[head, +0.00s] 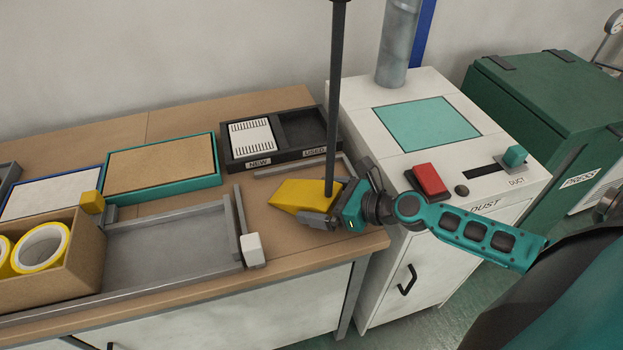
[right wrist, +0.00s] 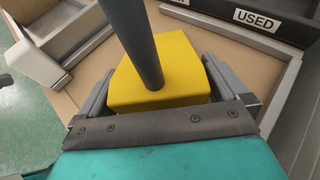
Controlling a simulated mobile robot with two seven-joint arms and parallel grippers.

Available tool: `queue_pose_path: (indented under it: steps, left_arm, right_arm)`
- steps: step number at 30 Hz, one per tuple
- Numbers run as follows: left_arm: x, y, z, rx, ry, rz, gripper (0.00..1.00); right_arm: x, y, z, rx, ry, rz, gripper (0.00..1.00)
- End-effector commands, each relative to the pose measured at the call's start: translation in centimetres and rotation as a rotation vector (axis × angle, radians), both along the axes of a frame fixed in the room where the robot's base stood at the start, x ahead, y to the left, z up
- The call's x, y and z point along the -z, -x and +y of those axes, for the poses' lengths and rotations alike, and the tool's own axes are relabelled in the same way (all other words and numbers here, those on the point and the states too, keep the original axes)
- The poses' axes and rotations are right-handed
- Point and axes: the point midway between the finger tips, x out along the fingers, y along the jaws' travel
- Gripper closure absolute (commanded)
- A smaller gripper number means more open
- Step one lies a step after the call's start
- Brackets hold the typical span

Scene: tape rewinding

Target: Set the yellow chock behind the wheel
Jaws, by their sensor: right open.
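The yellow chock (head: 296,194) lies on the brown bench top near its right end, its narrow end pointing left in the head view. My right gripper (head: 328,202) is at the chock's thick end. In the right wrist view the open fingers stand on either side of the yellow chock (right wrist: 178,66), with a gap at least on the right. A dark upright pole (head: 337,90) comes down to the chock's top; I cannot tell whether it is fixed to it. I see no wheel that I can identify. My left gripper is out of view.
A grey tray (head: 165,219) with a white-knobbed bar (head: 252,250) lies left of the chock. A dark NEW/USED holder (head: 229,158) stands behind it. A cardboard box (head: 77,257) holds yellow tape rolls. The white dust cabinet (head: 358,90) adjoins the bench on the right.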

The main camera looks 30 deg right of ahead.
Motion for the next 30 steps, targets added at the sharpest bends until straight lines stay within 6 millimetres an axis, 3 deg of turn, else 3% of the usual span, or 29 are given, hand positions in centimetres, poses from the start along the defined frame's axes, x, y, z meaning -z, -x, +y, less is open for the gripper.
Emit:
queue_pose_path:
  steps: [4, 13, 30]
  left_arm:
    - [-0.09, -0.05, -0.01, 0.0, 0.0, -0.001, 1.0]
    - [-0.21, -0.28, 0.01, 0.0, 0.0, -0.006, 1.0]
    - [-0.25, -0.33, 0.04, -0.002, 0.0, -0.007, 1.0]
  right_arm:
    - [0.47, -1.03, 0.64, 0.0, 0.001, 0.0, 0.0]
    - [0.63, -1.15, 0.79, -0.001, 0.0, 0.001, 0.01]
    - [0.6, -1.14, 0.78, -0.001, 0.0, 0.001, 0.56]
